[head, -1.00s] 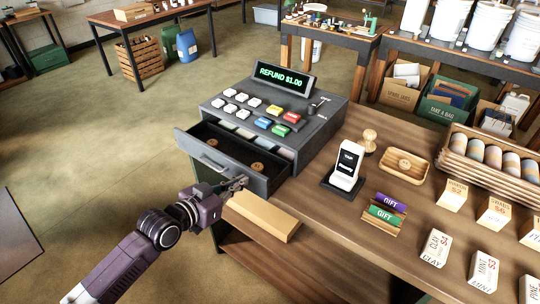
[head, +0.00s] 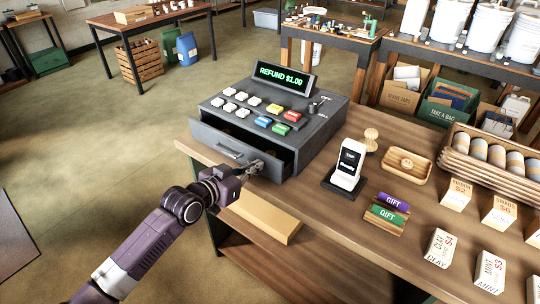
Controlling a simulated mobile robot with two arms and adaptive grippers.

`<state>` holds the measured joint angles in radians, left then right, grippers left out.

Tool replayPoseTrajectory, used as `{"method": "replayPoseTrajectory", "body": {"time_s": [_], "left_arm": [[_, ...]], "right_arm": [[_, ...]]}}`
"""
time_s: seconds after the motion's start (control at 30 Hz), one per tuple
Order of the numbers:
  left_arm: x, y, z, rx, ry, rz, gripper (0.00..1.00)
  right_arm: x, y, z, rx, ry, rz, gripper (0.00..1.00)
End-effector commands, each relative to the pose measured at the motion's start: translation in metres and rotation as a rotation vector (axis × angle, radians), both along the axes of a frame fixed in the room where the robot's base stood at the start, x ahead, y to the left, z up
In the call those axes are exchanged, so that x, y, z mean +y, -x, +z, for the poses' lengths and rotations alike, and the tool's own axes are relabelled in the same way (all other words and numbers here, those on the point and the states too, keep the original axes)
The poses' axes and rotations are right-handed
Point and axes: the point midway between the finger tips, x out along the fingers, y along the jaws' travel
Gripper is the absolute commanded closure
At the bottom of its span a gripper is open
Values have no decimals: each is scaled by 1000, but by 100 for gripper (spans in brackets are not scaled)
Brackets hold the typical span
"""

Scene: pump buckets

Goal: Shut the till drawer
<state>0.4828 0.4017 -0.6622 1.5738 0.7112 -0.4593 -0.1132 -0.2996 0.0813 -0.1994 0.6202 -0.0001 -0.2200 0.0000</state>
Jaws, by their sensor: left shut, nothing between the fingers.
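The dark grey till (head: 285,110) stands on the wooden counter, its display reading "REFUND $1.00". Its drawer (head: 230,151) sticks out a short way at the front, with a narrow dark gap showing behind its front panel. My left gripper (head: 257,165) is shut and empty. Its fingertips are at the right end of the drawer front and appear to touch it. The inside of the drawer is mostly hidden. My right gripper is not in view.
A card reader (head: 345,167), gift card holder (head: 388,212), wooden tray (head: 407,166) and small cartons stand to the right. Open floor lies to the left.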

Motion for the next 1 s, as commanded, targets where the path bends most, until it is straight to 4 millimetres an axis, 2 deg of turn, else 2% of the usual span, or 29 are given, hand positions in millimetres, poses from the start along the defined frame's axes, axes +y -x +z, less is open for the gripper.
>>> {"method": "replayPoseTrajectory", "body": {"time_s": [0.63,0.77,1.0], "left_arm": [[-28,-36,2,-5,2,-1,100],[-25,-32,3,-2,0,1,100],[-10,-13,3,0,-1,0,100]], "right_arm": [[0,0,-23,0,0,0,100],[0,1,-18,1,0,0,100],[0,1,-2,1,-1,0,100]]}}
